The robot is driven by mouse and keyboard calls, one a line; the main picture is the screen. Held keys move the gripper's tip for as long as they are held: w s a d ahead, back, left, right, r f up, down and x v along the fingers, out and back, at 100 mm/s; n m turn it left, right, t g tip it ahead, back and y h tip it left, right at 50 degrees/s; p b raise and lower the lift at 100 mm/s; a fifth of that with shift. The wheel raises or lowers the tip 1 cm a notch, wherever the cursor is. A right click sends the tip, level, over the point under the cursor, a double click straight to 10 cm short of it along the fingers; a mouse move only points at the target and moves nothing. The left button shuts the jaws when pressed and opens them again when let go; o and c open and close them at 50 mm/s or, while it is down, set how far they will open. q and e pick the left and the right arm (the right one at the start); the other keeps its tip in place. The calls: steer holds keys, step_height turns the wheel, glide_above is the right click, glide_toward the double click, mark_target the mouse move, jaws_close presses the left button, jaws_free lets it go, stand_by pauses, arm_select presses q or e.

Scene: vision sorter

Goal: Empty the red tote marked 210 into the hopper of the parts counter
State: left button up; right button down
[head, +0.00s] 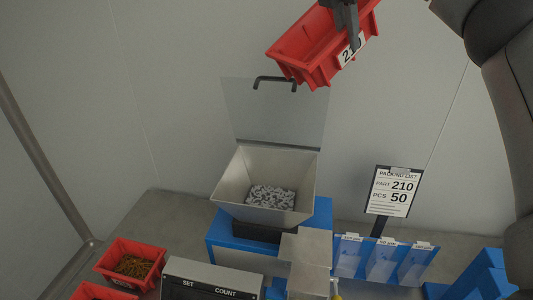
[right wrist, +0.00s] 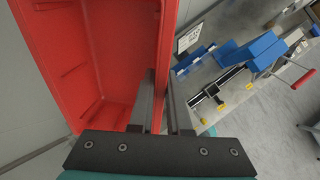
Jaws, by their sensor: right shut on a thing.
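The red tote marked 210 (head: 299,47) hangs tilted high above the hopper, near the top of the head view. My right gripper (head: 347,20) is shut on its wall. In the right wrist view, the fingers of the right gripper (right wrist: 163,102) straddle the wall of the red tote (right wrist: 112,50), and the part of its inside that shows looks bare. The hopper (head: 228,186) of the parts counter is open, its clear lid raised behind it. A pile of small grey parts (head: 270,196) lies in the hopper. My left gripper is not in view.
A red tote with brass-coloured parts (head: 108,266) stands at the lower left, with another red tote (head: 90,292) partly cut off. A packing list sign (head: 393,190) reads part 210, 50 pcs. Blue bag holders (head: 385,262) stand right of the counter.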

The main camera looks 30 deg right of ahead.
mark_target(366, 39)
steer(key=shift+w+d+r+y+p, duration=0.1)
steer(key=shift+d+y+p, duration=0.7)
steer(key=shift+p, duration=0.15)
steer(key=shift+w+d+f+y+p, duration=0.1)
steer(key=shift+d+f+y+p, duration=0.2)
steer(key=shift+d+y+p, duration=0.25)
steer(key=shift+w+d+f+y+p, duration=0.1)
steer(key=shift+d+f+y+p, duration=0.25)
steer(key=shift+d+p, duration=0.2)
steer(key=shift+d+f+y+p, duration=0.1)
steer(key=shift+d+y+p, duration=0.4)
steer(key=shift+d+y, duration=0.1)
steer(key=shift+w+d+m+y, duration=0.1)
steer(key=shift+d+m+y, duration=0.2)
steer(key=shift+y, duration=0.3)
steer(key=shift+w+d+f+t+y, duration=0.1)
steer(key=shift+d+f+t+y, duration=0.25)
steer(key=shift+d+y, duration=0.3)
steer(key=shift+d+f+y, duration=0.1)
steer(key=shift+d+y, duration=0.05)
steer(key=shift+y, duration=0.1)
